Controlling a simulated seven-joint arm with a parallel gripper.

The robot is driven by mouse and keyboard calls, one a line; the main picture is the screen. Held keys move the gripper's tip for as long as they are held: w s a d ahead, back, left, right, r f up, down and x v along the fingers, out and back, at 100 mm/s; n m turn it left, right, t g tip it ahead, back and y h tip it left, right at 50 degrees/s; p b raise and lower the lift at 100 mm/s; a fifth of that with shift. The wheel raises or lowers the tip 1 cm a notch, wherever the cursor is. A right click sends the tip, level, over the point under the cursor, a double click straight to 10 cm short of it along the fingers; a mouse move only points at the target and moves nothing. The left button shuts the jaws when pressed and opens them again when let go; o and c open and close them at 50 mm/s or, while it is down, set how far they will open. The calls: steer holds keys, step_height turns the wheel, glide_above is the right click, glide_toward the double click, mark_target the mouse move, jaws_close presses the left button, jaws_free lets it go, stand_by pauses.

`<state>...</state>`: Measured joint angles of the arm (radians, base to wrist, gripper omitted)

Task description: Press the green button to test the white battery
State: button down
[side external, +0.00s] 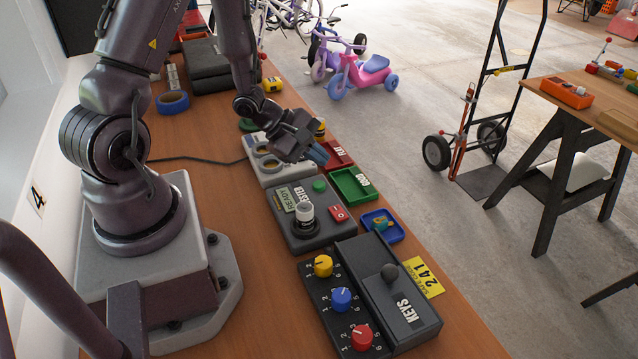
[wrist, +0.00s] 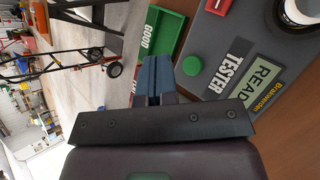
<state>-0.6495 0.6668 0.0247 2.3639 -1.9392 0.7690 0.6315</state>
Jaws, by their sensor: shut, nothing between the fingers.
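The grey tester (side external: 283,222) sits on the bench, with a display reading READY. Its green button (side external: 319,186) is near the far edge of the top; it also shows in the wrist view (wrist: 192,66), just right of my fingertips. The white battery (side external: 304,211) stands upright in the tester's round socket; part of it shows at the top right of the wrist view (wrist: 300,10). My gripper (side external: 320,155) is shut and empty, its blue fingers together, above the bench beyond the green button. In the wrist view my fingers (wrist: 154,68) appear beside the button, apart from it.
The green GOOD tray (side external: 374,186) and red FLAT tray (side external: 346,163) lie beyond the tester. A blue tray (side external: 396,233) holds small items. A box with coloured knobs (side external: 341,299) and a KEYS box with a lever (side external: 390,272) stand nearer. A grey device (side external: 255,145) is behind my gripper.

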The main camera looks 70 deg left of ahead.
mark_target(318, 186)
steer(key=shift+f, duration=1.9)
steer(key=shift+f, duration=0.1)
stand_by(0.5)
steer(key=shift+f, duration=0.3)
steer(key=shift+f, duration=0.45)
stand_by(0.6)
stand_by(0.3)
steer(key=shift+r, duration=0.9)
steer(key=shift+r, duration=2.5)
